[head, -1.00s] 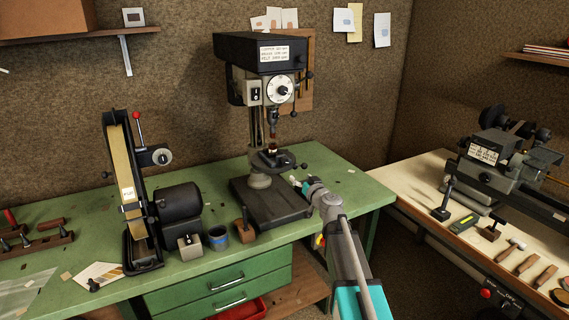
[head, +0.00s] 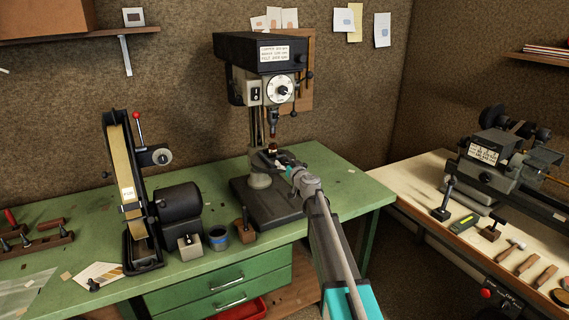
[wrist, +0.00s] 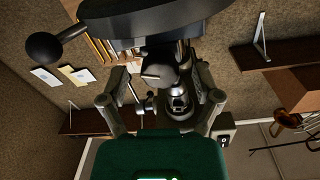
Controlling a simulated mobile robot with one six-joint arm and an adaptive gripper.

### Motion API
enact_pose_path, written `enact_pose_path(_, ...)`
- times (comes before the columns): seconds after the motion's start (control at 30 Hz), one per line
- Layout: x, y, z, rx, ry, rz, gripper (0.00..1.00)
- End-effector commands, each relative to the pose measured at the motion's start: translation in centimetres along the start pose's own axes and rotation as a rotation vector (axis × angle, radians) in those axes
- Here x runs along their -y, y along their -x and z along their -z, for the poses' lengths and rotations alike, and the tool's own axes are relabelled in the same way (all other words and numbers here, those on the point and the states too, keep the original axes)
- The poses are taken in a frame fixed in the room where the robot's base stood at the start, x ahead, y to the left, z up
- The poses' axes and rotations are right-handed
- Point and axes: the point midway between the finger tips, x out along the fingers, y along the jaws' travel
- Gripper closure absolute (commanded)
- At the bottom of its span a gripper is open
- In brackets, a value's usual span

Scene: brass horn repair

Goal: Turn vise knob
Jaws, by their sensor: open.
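The drill press (head: 262,58) stands on the green bench, and the small vise (head: 264,160) sits on its table under the chuck. A small brown-red piece (head: 272,147) stands at the vise. My gripper (head: 284,162) is at the vise's right side and covers the knob end in the head view. In the wrist view my open gripper (wrist: 160,90) has one finger on either side of a grey rounded part (wrist: 158,72), which looks like the vise knob. I cannot tell whether the fingers touch it.
A large dark part (wrist: 150,22) and a black ball handle (wrist: 43,48) are close in the wrist view. A belt sander (head: 130,195), a blue-banded cup (head: 218,237) and a wooden-based tool (head: 243,225) stand left of the press. The bench's right end is clear.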

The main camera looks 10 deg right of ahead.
Motion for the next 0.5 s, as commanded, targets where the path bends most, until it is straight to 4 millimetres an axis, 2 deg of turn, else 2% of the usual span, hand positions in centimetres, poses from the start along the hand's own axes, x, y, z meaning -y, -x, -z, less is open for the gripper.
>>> enact_pose_path(0.13,-0.03,-0.94,0.01,0.0,0.0,0.0,0.18)
enact_pose_path(0.5,0.0,-1.08,0.0,0.0,0.0,0.0,0.18)
